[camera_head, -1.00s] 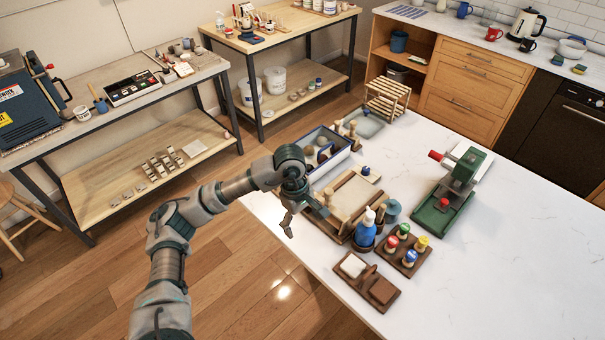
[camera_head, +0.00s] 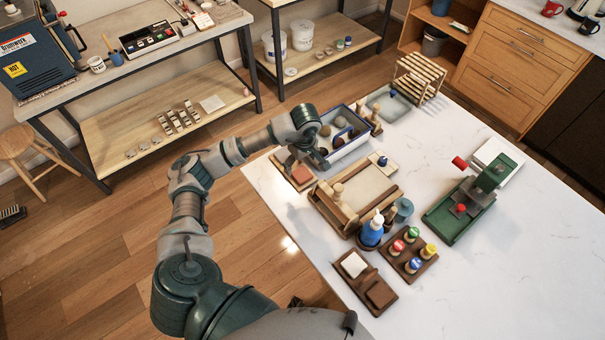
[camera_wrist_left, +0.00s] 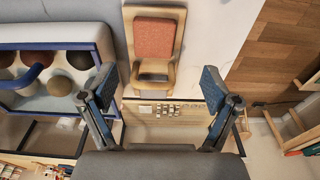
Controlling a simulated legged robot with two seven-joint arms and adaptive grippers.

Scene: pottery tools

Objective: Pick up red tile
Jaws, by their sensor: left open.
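The red tile (camera_head: 301,174) lies on a small wooden holder (camera_head: 287,176) at the left edge of the white table, close to the blue-rimmed tray. In the left wrist view the tile (camera_wrist_left: 154,38) is a square, rough, orange-red slab at one end of the holder (camera_wrist_left: 178,55). My left gripper (camera_head: 296,160) is above the holder, beside the tile. In the left wrist view the gripper (camera_wrist_left: 160,90) is open and empty, its two fingers spread wide, with the tile ahead between their lines. My right gripper does not show.
A blue-rimmed tray (camera_head: 350,147) holding round items stands right beside the holder and also fills the left of the wrist view (camera_wrist_left: 48,98). A wooden frame board (camera_head: 325,208), a blue bottle (camera_head: 371,232) and a green press (camera_head: 470,205) stand farther along the table. The table's right front is clear.

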